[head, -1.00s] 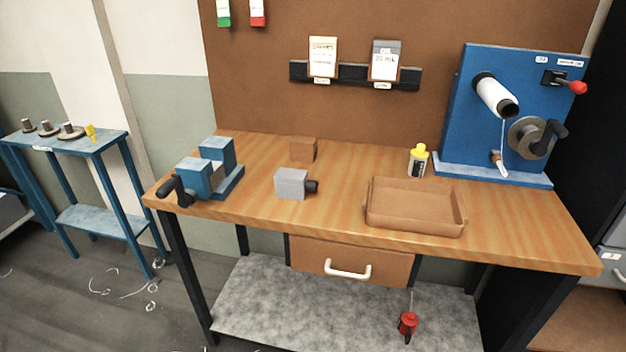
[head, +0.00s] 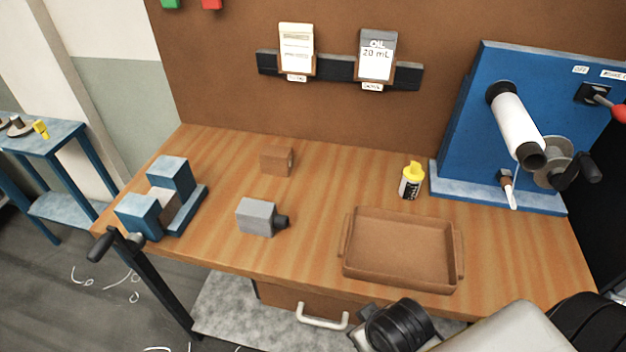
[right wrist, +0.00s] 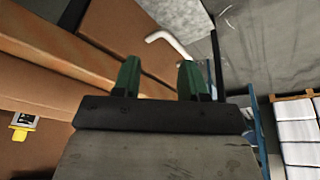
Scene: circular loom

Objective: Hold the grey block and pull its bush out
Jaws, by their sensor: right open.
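The grey block (head: 256,217) sits on the wooden bench, left of the tray. Its black bush (head: 282,222) sticks out of the block's right side. My right arm comes in at the bottom right of the head view, below the bench's front edge and well apart from the block. My right gripper (right wrist: 160,78) shows in the right wrist view with its two green fingers apart and nothing between them. The block is not in the right wrist view. My left gripper is not in view.
A blue vise (head: 160,208) stands left of the block, and a brown block (head: 277,160) behind it. An open brown tray (head: 346,262) and a yellow-capped oil bottle (head: 411,182) stand to the right. The blue loom machine (head: 470,130) is at the far right. A white drawer handle (head: 322,318) juts out below.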

